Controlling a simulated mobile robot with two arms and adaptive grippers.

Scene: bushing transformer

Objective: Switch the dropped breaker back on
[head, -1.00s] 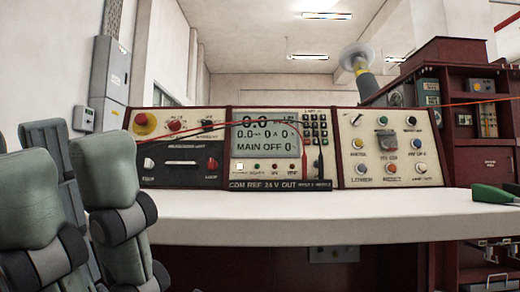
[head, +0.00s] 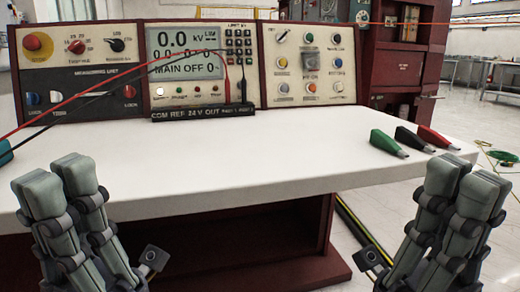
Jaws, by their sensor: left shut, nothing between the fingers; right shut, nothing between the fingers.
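The control desk's panel (head: 202,65) stands at the back of the white desktop. Its grey display (head: 186,52) reads 0.0 kV and MAIN OFF. The right panel section (head: 308,62) carries several knobs and coloured buttons. I cannot pick out a dropped breaker among these parts. My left gripper (head: 60,180) is shut and empty at the lower left, near the desk's front edge. My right gripper (head: 464,176) is shut and empty at the lower right, near the desk's right end. Both are well short of the panel and touch none of its controls.
The white desktop (head: 240,155) is mostly clear. Green (head: 388,144), black (head: 413,139) and red (head: 436,138) clips lie at its right end. Red and black leads cross the left side. A dark red cabinet (head: 407,50) stands behind right.

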